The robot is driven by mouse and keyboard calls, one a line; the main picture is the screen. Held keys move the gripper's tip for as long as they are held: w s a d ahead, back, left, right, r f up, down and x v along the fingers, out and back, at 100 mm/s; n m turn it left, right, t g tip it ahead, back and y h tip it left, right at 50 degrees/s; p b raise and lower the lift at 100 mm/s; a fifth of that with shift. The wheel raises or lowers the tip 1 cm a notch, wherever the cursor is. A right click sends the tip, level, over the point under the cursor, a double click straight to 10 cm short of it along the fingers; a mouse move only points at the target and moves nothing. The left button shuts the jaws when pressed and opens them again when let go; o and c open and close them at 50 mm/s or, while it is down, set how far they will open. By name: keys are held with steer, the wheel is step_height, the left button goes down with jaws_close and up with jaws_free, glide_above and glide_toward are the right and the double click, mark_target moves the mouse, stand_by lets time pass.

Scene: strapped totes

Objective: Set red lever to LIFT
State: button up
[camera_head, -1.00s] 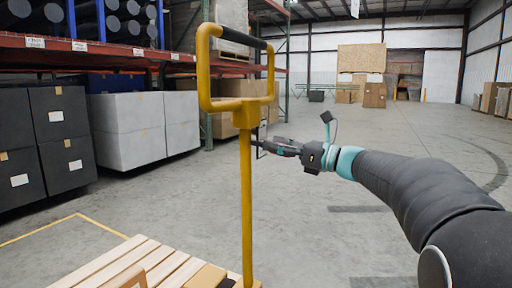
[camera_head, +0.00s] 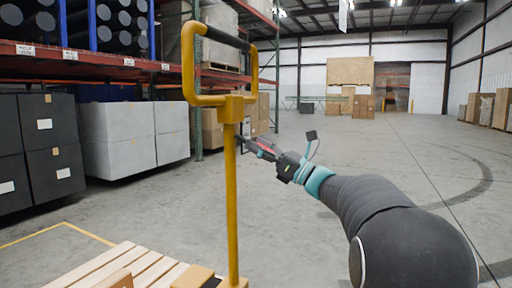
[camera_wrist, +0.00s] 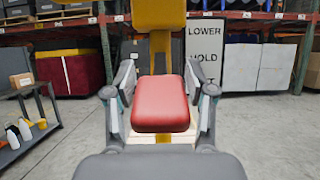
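The red lever (camera_wrist: 160,100) has a rounded block-shaped grip, large in the middle of the wrist view. My gripper (camera_wrist: 160,78) is open, with one finger on each side of the red grip and narrow gaps showing. Behind it stands a yellow post (camera_wrist: 160,52). A white label plate (camera_wrist: 205,46) right of the post reads LOWER, HOLD and a partly hidden bottom word. In the head view, my gripper (camera_head: 258,146) is just right of the yellow pallet-jack-like post (camera_head: 231,200), with red showing at its fingers. The lever's exact setting cannot be told.
A yellow loop handle (camera_head: 188,60) tops the post. A wooden pallet (camera_head: 120,270) lies at its foot. Shelving with grey boxes (camera_head: 120,135) stands left. A dark cart with bottles (camera_wrist: 30,120) is left in the wrist view.

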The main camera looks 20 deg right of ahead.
steer(key=shift+o, duration=0.9)
steer(key=v, duration=1.2)
